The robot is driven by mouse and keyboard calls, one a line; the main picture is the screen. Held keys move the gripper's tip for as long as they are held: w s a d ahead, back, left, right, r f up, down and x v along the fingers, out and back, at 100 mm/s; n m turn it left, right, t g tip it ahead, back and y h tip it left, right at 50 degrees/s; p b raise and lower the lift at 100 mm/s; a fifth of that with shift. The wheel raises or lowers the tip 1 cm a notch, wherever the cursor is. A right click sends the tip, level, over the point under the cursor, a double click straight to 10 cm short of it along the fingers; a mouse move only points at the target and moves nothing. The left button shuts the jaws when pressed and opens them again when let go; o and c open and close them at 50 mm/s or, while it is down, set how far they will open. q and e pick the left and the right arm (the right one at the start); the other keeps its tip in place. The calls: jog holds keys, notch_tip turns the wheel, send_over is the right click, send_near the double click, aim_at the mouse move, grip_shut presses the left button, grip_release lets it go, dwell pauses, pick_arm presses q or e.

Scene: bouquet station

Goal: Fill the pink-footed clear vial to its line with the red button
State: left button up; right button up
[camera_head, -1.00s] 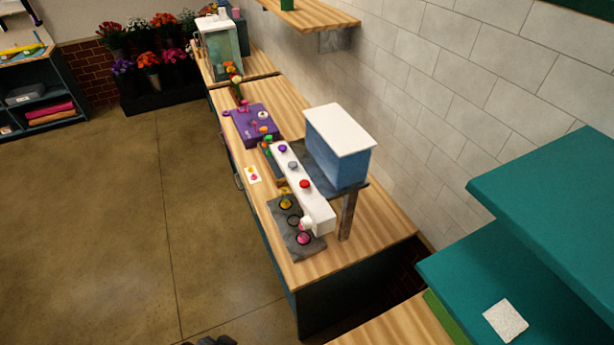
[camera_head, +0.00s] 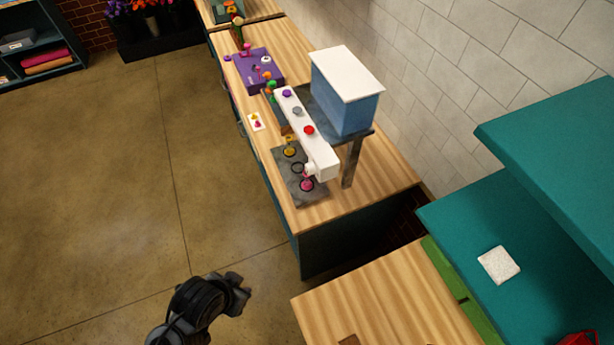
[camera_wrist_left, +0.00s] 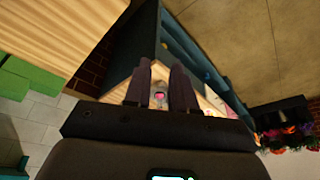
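The pink-footed clear vial (camera_head: 307,185) stands at the near end of the dark tray (camera_head: 312,199), beneath the near end of the white dispenser bar (camera_head: 321,152). Its fill level is too small to tell. The red button (camera_head: 309,130) is on top of the bar, nearest of three, beyond it a grey button (camera_head: 298,111) and a purple button (camera_head: 287,93). My left gripper (camera_head: 238,291) is over the floor, left of the counter and apart from the vial. In the left wrist view its two dark fingers (camera_wrist_left: 162,68) are open, with a distant pink spot between them.
A yellow-footed vial (camera_head: 289,150) stands farther along the tray, with an empty ring (camera_head: 297,168) between. A blue tank with a white lid (camera_head: 345,100) stands behind the bar. A purple stand (camera_head: 262,72) is farther back. A wooden table (camera_head: 385,300) and teal shelves (camera_head: 480,225) are at right.

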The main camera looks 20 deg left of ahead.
pick_arm(q)
grip_shut()
dwell(1.3)
